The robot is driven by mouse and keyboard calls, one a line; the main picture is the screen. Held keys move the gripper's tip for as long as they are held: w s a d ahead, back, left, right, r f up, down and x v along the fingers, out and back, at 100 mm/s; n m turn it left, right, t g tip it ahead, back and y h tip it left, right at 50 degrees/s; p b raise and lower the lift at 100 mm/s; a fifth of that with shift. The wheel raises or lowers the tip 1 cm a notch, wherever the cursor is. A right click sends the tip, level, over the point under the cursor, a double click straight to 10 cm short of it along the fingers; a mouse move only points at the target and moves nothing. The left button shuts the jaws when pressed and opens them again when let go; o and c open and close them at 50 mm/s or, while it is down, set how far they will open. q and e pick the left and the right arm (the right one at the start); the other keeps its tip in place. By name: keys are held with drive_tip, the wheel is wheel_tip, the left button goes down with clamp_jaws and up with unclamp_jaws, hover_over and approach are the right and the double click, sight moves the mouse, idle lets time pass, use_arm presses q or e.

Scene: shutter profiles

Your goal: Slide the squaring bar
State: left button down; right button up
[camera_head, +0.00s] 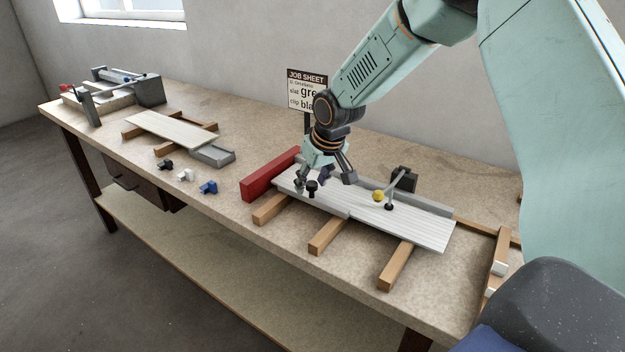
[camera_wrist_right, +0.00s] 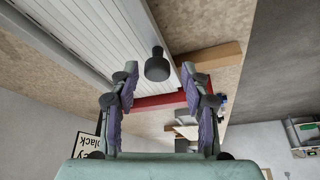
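A red bar (camera_head: 268,176), likely the squaring bar, stands on edge across the left end of a pale ribbed slat panel (camera_head: 420,229). My right gripper (camera_head: 325,181) is above the panel's left part, pointing down, just right of the bar. Its fingers are spread. In the right wrist view the gripper (camera_wrist_right: 160,98) is open, with the red bar (camera_wrist_right: 157,102) showing beyond the gap between the fingers. A black knob (camera_head: 312,186) stands near the panel's front left; it also shows in the wrist view (camera_wrist_right: 157,66). I cannot tell whether the fingers touch anything. My left gripper is not in view.
Wooden bearers (camera_head: 328,236) carry the panel. A grey rail (camera_head: 433,207) runs behind it, with a black clamp (camera_head: 404,180) and yellow ball (camera_head: 378,196). A job sheet (camera_head: 307,88) stands behind. Black, white and blue clips (camera_head: 208,187) lie left, with clear bench around them.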

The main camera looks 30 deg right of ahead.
drive_tip(key=shift+w+d+f, duration=0.15)
drive_tip(key=shift+d+f, duration=0.1)
drive_tip(key=shift+c, duration=2.3)
drive_tip(key=shift+a+r, duration=0.1)
drive_tip(key=shift+a, duration=0.05)
drive_tip(key=shift+c, duration=1.4)
clamp_jaws()
drive_tip(key=s+a+p, duration=0.1)
drive_tip(key=s+a, duration=0.2)
drive_tip(key=a, duration=0.4)
drive_tip(key=shift+s+a, duration=0.15)
drive_tip(key=shift+a, duration=0.25)
